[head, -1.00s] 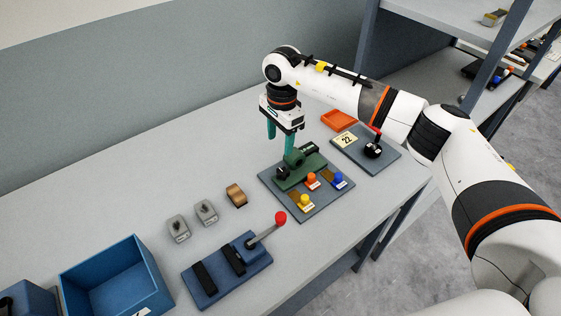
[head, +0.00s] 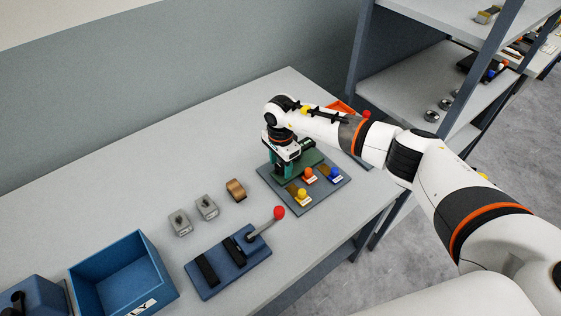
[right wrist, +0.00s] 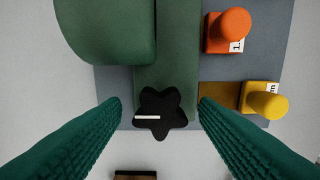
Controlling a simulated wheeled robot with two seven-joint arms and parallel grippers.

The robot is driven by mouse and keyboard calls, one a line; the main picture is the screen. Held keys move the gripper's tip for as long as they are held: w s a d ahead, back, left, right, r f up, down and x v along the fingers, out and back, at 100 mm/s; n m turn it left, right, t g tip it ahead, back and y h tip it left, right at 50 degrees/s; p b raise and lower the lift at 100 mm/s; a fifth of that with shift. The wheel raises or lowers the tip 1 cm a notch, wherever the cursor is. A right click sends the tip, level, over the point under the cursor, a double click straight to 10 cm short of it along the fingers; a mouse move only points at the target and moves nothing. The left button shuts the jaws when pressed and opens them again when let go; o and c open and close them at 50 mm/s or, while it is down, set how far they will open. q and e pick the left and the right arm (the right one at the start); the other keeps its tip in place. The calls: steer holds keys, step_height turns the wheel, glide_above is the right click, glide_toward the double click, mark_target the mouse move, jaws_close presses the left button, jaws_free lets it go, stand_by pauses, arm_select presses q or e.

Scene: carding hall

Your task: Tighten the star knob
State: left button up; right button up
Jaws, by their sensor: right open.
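The black star knob (right wrist: 160,113) with a white mark line shows in the right wrist view, at the end of a green block. It lies between the two teal fingers of my right gripper (right wrist: 160,118), which are open and apart from it on both sides. In the head view my right gripper (head: 281,164) points down over the near-left end of the green fixture (head: 308,160), and hides the knob there. How far the fingertips are above the knob is hard to tell. My left gripper is not in view.
A grey-blue plate (head: 318,195) carries the fixture and orange, blue and yellow knobs (head: 302,195) close by. A blue base with a red-balled lever (head: 278,212), a blue bin (head: 160,290), two grey blocks and a copper-brown piece (head: 236,190) stand leftward. Table space behind is clear.

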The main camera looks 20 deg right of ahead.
steer(key=shift+c, duration=0.4)
steer(key=c, duration=0.9)
